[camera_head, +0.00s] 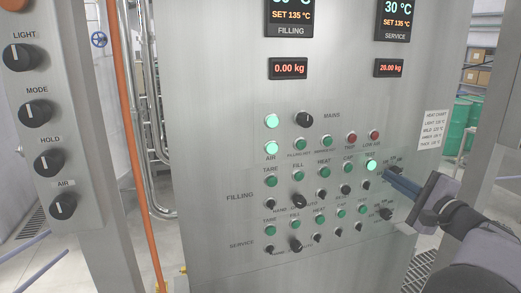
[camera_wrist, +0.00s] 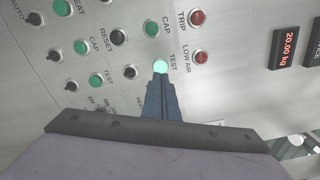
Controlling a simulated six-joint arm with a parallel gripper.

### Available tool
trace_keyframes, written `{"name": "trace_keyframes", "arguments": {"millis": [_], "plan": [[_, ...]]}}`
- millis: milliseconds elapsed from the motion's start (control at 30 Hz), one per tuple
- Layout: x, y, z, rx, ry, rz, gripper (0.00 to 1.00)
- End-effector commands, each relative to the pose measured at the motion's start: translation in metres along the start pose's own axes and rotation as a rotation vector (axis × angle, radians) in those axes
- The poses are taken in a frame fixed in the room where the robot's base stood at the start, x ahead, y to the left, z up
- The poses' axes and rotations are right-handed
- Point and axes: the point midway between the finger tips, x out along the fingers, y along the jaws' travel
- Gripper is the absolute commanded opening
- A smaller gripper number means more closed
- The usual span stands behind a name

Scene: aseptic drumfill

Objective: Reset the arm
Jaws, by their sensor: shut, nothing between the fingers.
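My gripper (camera_head: 391,180) is at the right side of the steel control panel (camera_head: 225,110), with its fingers pointing left toward the panel face. In the wrist view the closed blue-grey fingers (camera_wrist: 159,82) end just below the lit green TEST lamp (camera_wrist: 160,67). The same lit lamp (camera_head: 371,165) shows just above and left of the fingertips in the head view. The fingers are together and empty. I cannot tell whether the tips touch the panel. My arm (camera_head: 465,225) comes in from the lower right.
Rows of green buttons (camera_head: 298,176) and black knobs (camera_head: 297,202) cover the panel. A side post with large black knobs (camera_head: 35,113) stands at left. Another steel post (camera_head: 495,165) stands close at right, by my arm. An orange pipe (camera_head: 135,150) runs down at left.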

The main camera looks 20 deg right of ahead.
Motion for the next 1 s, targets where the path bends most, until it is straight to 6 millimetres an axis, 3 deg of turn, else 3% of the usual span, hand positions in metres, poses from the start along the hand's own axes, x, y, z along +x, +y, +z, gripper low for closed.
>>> {"name": "trace_keyframes", "arguments": {"millis": [167, 267, 367, 500, 567, 667, 800, 900, 1000], "plan": [[-0.003, 0.032, -0.020, -0.025, 0.076, 0.120, 0.00], [-0.012, 0.078, -0.033, -0.048, 0.123, 0.268, 0.00], [-0.032, 0.137, -0.045, -0.070, 0.164, 0.448, 0.00], [-0.077, 0.222, -0.052, -0.123, 0.194, 0.724, 0.00], [-0.102, 0.255, -0.051, -0.157, 0.193, 0.846, 0.00], [-0.138, 0.305, -0.037, -0.246, 0.147, 1.049, 0.00], [-0.178, 0.363, 0.000, -0.447, -0.017, 1.323, 0.00], [-0.201, 0.395, 0.035, -0.657, -0.211, 1.492, 0.00], [-0.214, 0.415, 0.066, -0.849, -0.399, 1.589, 0.00]]}}
